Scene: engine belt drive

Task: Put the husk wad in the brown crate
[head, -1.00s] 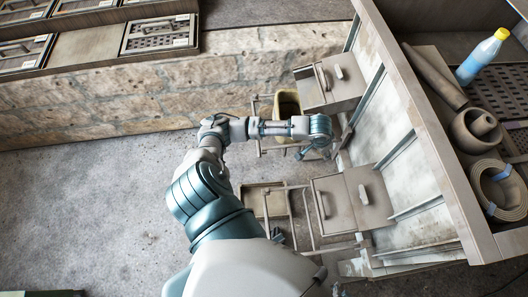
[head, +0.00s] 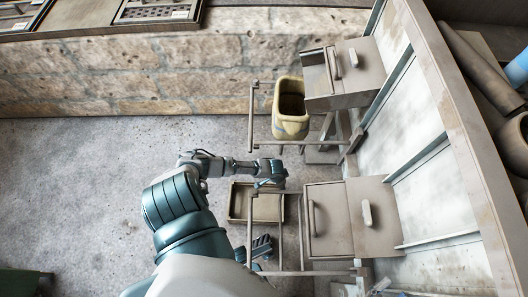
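A brown open crate (head: 240,214), shallow and rectangular, stands low between the rack rails left of the lower grey drawer unit. My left gripper (head: 270,183) is at the crate's upper right edge, seen from above. Its fingers are small and partly hidden by the wrist, so I cannot tell whether they are open or hold anything. I cannot make out the husk wad. A dark jointed part (head: 262,247) shows just below the crate; I cannot tell what it is. My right gripper cannot be identified.
A yellowish open bin (head: 289,128) stands above the crate. Grey box units (head: 345,75) and (head: 330,235) line the bench on the right, with thin rails (head: 253,115) projecting left. A stone wall (head: 150,75) runs behind.

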